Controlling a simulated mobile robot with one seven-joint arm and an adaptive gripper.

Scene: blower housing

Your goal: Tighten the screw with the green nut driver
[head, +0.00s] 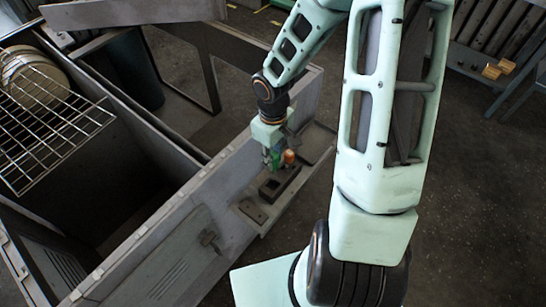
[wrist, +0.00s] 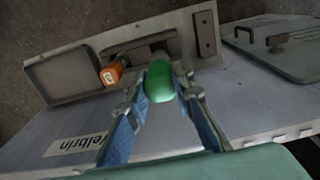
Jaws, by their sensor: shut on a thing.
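The green nut driver (wrist: 160,82) sits between the two blue fingers of my gripper (wrist: 158,92), which is shut on its handle. In the head view the green handle (head: 276,158) shows small under my gripper (head: 275,152), above the shelf on the housing's side. Its shaft is hidden, so I cannot tell whether its tip is still in the dark holder (head: 280,182). An orange-handled tool (wrist: 113,73) is just left of the green one in the wrist view, and it also shows in the head view (head: 289,157). I cannot make out the screw in either view.
The shelf (head: 247,213) carries the holder and a small dark plate (wrist: 205,33). The grey housing (head: 165,240) is open on top, with a wire rack (head: 50,115) across it. A flat panel with a handle (wrist: 275,42) is at right in the wrist view. Dark floor (head: 480,200) lies clear at right.

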